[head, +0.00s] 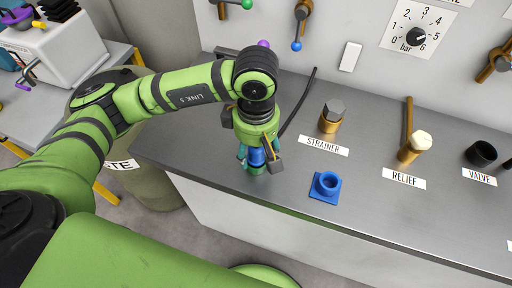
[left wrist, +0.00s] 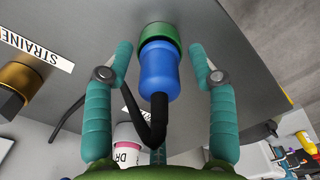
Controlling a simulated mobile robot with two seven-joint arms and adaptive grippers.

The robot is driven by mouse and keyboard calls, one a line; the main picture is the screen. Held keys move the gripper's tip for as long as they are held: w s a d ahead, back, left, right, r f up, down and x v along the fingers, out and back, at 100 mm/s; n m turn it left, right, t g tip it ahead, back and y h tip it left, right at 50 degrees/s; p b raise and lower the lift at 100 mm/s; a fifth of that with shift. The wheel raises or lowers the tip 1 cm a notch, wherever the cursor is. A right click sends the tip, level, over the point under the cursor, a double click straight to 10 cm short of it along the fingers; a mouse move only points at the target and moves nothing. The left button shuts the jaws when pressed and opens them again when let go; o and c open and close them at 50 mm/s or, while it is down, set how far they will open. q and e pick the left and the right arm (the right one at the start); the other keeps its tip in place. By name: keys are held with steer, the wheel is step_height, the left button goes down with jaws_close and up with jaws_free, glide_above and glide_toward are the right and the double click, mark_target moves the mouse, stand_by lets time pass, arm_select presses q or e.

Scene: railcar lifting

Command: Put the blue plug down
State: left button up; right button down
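The blue plug (left wrist: 159,75) has a black cable (left wrist: 157,120) bending from its back. Its front end meets a green ring-shaped socket (left wrist: 158,36) on the grey counter; how deep it sits is hard to tell. My left gripper (head: 257,160) points down over the plug near the counter's front edge. In the left wrist view, its teal fingers (left wrist: 160,62) are apart on both sides of the plug, with a visible gap on each side. The gripper partly hides the plug in the head view. My right gripper is not in view.
A blue socket on a square plate (head: 326,187) sits right of my left gripper. The strainer fitting (head: 331,116), relief fitting (head: 414,147) and black valve cup (head: 481,153) stand farther right. A bin (head: 150,180) stands beside the counter's left end. Bare counter lies between the fittings.

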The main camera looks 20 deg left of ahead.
arm_select(q)
steer(key=shift+r, duration=0.45)
step_height(320, 180, up, 11)
steer(key=shift+r+b, duration=0.2)
steer(key=shift+b, duration=0.85)
